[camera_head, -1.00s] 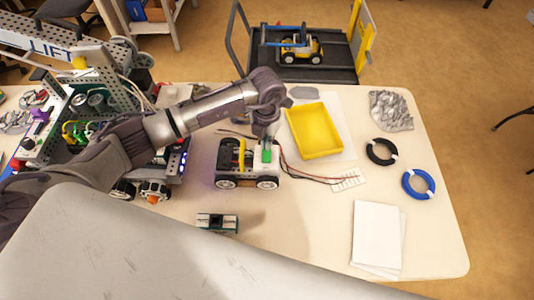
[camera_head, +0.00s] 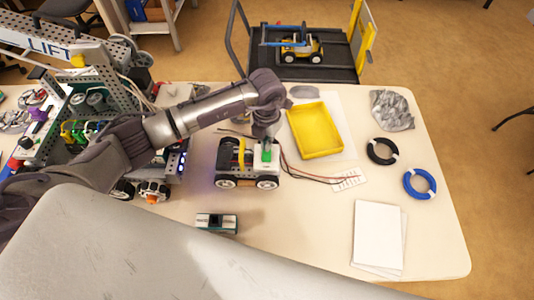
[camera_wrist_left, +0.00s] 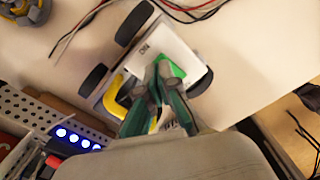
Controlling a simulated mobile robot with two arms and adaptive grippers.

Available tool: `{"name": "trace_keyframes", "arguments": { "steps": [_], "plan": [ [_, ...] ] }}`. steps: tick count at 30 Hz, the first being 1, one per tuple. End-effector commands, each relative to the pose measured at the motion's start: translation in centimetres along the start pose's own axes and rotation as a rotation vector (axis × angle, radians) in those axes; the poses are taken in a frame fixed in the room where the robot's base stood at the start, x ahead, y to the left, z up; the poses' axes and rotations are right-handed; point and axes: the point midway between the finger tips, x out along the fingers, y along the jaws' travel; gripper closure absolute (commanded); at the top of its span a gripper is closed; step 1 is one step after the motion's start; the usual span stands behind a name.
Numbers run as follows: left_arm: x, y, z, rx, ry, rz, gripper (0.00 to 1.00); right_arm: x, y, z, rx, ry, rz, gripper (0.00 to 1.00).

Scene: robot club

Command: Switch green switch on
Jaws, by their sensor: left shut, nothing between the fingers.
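The green switch (camera_head: 266,156) sits on the white top plate of a small wheeled robot car (camera_head: 232,168) on the table. In the left wrist view the green switch (camera_wrist_left: 176,70) shows partly behind my fingertips. My left gripper (camera_head: 267,141) points down at the switch from above. In the left wrist view the fingers of my left gripper (camera_wrist_left: 161,78) are shut and empty, and their tips overlap the switch. I cannot tell whether they touch it or which way it is set. My right gripper is not in view.
A yellow tray (camera_head: 318,132) lies behind the car. Red and black wires (camera_head: 305,175) run right to a white board (camera_head: 348,180). A larger lift robot (camera_head: 85,100) stands at the left. A small teal and grey device (camera_head: 216,222) lies in front. The right front of the table holds white paper (camera_head: 378,236).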

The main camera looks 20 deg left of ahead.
Motion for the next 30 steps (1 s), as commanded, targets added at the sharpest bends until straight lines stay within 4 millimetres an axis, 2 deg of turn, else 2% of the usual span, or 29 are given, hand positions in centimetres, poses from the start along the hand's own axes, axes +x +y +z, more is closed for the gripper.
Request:
{"name": "trace_keyframes", "arguments": {
  "steps": [30],
  "plan": [
    [1.5, 0.0, 0.0, 0.000, 0.000, 0.000, 1.00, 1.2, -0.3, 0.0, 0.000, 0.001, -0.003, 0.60]
  ]
}}
